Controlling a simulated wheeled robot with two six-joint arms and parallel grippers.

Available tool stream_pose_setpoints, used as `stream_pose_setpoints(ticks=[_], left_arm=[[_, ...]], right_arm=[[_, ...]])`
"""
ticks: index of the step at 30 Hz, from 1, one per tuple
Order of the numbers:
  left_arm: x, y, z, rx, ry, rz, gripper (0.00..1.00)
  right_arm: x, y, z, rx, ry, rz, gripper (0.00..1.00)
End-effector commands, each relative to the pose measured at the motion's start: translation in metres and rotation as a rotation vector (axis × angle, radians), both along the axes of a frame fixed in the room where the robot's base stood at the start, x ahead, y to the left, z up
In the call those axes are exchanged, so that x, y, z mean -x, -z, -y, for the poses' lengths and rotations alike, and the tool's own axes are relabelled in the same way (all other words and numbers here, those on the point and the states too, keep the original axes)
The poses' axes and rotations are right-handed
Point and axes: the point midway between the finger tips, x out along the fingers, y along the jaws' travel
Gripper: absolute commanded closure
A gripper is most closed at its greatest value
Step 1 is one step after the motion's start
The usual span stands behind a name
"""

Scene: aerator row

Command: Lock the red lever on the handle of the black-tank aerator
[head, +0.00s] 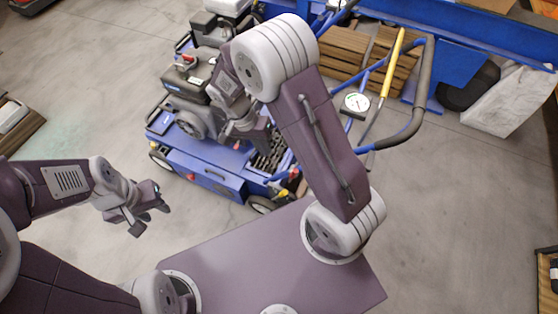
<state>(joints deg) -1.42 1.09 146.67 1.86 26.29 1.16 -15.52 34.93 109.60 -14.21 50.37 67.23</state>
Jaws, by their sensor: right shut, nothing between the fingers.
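The aerator (215,172) is a blue wheeled machine with a dark engine and black tank (190,80) on top. Its blue tube handle with a black grip (424,85) reaches to the upper right. I cannot make out a red lever on the handle; my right arm covers part of the handle's tubes. My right gripper (268,146) is shut and empty, over the machine's deck beside the engine; its tips are hard to see. My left gripper (148,213) is open and empty, over bare floor left of the machine.
A yellow lever (392,62) and a round white gauge (357,102) are on the handle side. Small red parts show on the engine (188,59) and low at the frame (294,173). Stacked wood (350,45) and a blue rack (460,32) stand behind.

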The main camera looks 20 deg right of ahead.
Motion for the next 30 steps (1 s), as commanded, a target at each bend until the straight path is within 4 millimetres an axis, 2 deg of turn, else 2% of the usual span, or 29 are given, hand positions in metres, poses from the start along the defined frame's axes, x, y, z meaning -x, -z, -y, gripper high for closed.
stream_pose_setpoints(ticks=[14,21,30], left_arm=[[0.0,0.032,0.0,0.0,0.0,0.0,0.64],[0.0,0.035,0.0,0.0,0.0,0.0,0.64],[0.0,0.035,0.0,0.0,0.0,0.0,0.64]], right_arm=[[0.019,0.097,0.024,0.0,0.001,-0.005,1.0],[0.038,0.097,0.05,0.0,0.002,-0.002,1.0],[0.042,0.097,0.054,-0.001,0.001,-0.001,1.0]])
